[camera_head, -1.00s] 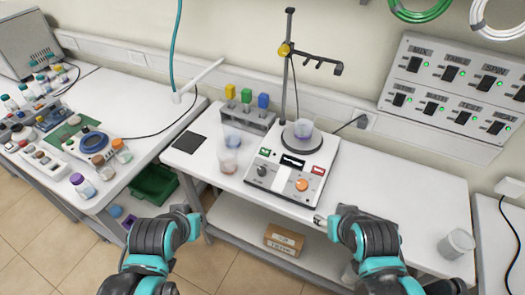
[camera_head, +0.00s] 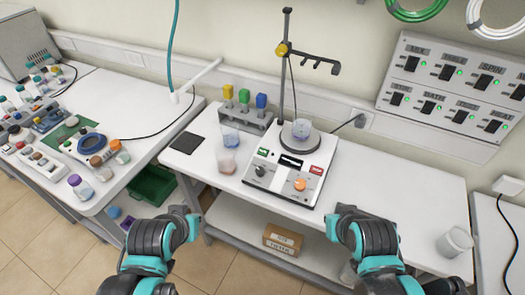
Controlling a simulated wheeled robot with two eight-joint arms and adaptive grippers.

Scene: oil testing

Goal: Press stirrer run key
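The stirrer (camera_head: 288,182) is a white box near the front edge of the right table. Its front panel has a green key (camera_head: 263,152) at upper left and a red key (camera_head: 316,169) at upper right. A dark knob (camera_head: 260,171) and an orange knob (camera_head: 299,184) sit lower on it, with a dark display between the keys. A small beaker (camera_head: 301,127) stands on its round plate. No gripper fingers show. Nothing of mine touches the panel.
A stand with a clamp (camera_head: 288,65) rises behind the stirrer. Left of it are a rack with coloured tops (camera_head: 244,115), two beakers and a black pad (camera_head: 187,142). A white cup (camera_head: 455,242) stands at far right. A switch panel (camera_head: 451,85) is on the wall.

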